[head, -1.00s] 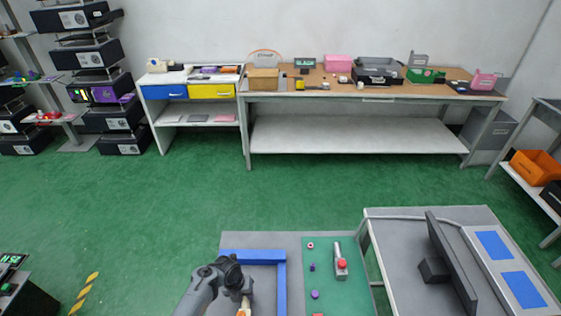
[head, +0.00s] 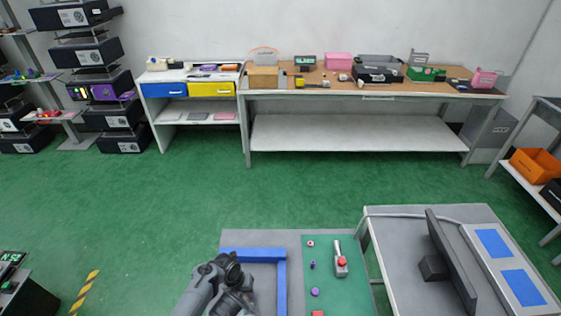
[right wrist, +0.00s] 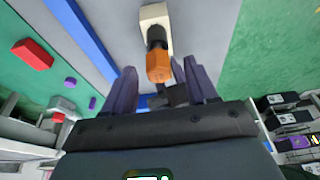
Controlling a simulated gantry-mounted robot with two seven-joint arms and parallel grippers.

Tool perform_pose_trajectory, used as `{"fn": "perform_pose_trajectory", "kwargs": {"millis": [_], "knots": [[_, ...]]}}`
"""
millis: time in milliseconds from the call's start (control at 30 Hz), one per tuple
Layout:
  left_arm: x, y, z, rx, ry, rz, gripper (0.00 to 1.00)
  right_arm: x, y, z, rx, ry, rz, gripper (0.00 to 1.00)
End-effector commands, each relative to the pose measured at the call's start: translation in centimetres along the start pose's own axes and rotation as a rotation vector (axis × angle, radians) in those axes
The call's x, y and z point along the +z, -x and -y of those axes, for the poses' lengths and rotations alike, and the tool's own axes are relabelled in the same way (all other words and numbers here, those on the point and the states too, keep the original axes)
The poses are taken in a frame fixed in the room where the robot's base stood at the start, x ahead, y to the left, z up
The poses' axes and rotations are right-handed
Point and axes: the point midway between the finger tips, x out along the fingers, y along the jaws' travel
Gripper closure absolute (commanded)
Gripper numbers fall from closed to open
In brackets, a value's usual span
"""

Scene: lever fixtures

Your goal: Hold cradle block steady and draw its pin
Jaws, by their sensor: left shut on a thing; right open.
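The cradle block (right wrist: 155,18) is cream and stands on the grey table, in the upper middle of the right wrist view. A pin with a black neck and an orange end (right wrist: 159,66) stands out of it. My right gripper (right wrist: 160,73) is open, with its dark fingers on both sides of the orange end and gaps showing.
A blue bar frame (head: 281,285) borders the work area. Beyond it a green mat (head: 343,295) holds a red-topped lever fixture (head: 341,265), purple discs (head: 315,291) and a red block (right wrist: 32,54). A monitor (head: 448,262) stands on the side table to the right.

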Motion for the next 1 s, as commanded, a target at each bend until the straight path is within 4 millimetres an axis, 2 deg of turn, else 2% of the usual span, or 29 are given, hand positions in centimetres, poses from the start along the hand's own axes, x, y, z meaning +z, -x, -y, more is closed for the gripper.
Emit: {"fn": "perform_pose_trajectory", "kwargs": {"millis": [100,333,833,1000], "knots": [[0.0,0.0,0.0,0.000,0.000,0.001,1.00,0.2,-1.6,-0.1,0.004,-0.001,0.003,0.43],[0.0,0.0,0.0,0.000,0.000,0.000,1.00,0.1,-3.3,0.0,0.002,0.000,0.001,0.43],[0.0,0.0,0.0,0.000,0.000,0.000,1.00,0.1,-4.0,-0.1,0.002,-0.001,0.000,0.43],[0.0,0.0,0.0,0.000,0.000,0.000,1.00,0.1,-4.0,-0.1,0.002,-0.001,0.000,0.69]]}}
